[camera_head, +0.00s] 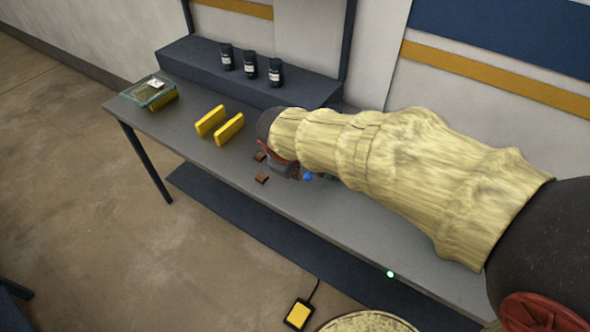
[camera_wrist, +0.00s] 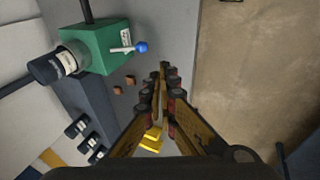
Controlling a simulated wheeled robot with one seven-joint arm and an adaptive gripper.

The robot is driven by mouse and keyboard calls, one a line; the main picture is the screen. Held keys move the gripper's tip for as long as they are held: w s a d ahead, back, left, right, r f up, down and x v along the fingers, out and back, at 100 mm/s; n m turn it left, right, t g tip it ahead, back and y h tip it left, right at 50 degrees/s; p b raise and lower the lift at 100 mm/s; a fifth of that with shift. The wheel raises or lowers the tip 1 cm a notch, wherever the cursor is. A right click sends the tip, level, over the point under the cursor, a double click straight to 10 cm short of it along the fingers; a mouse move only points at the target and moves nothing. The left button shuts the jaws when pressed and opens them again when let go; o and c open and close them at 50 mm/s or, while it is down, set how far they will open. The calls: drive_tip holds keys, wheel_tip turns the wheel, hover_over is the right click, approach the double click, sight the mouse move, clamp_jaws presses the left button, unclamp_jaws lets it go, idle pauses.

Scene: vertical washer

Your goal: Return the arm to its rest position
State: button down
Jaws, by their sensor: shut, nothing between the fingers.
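My arm, in a pale yellow sleeve, reaches over the grey table (camera_head: 360,220) from the right in the head view. My gripper (camera_wrist: 164,70) points away from the camera in the wrist view. Its fingers are together with nothing between them. In the head view the fingers are mostly hidden by the arm. A green box (camera_wrist: 97,47) with a blue-knobbed lever (camera_wrist: 140,47) is to the left of the fingertips, apart from them. In the head view the arm hides most of this box; its blue knob (camera_head: 308,176) shows below the sleeve.
Two brown blocks (camera_head: 262,178) lie near my wrist. Two yellow bars (camera_head: 210,121) stand left of it. Three dark bottles (camera_head: 249,66) stand on the raised shelf (camera_head: 190,55). A glass-topped piece (camera_head: 148,92) is at the far left. A yellow pedal (camera_head: 299,313) lies on the floor.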

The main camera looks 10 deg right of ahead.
idle(0.3)
drive_tip(key=s+d+r+m, duration=0.2)
drive_tip(key=s+m, duration=0.1)
drive_tip(key=s, duration=0.4)
drive_tip(key=s+d+r+m+y+b, duration=0.1)
drive_tip(key=s+d+r+m, duration=0.1)
drive_tip(key=s, duration=0.5)
drive_tip(key=s+d+r+m+t+y+b, duration=0.1)
drive_tip(key=s+d+r+m, duration=0.2)
drive_tip(key=s, duration=0.4)
drive_tip(key=shift+s+d+m, duration=0.15)
drive_tip(key=shift+d+m, duration=0.05)
drive_tip(key=shift+m, duration=0.5)
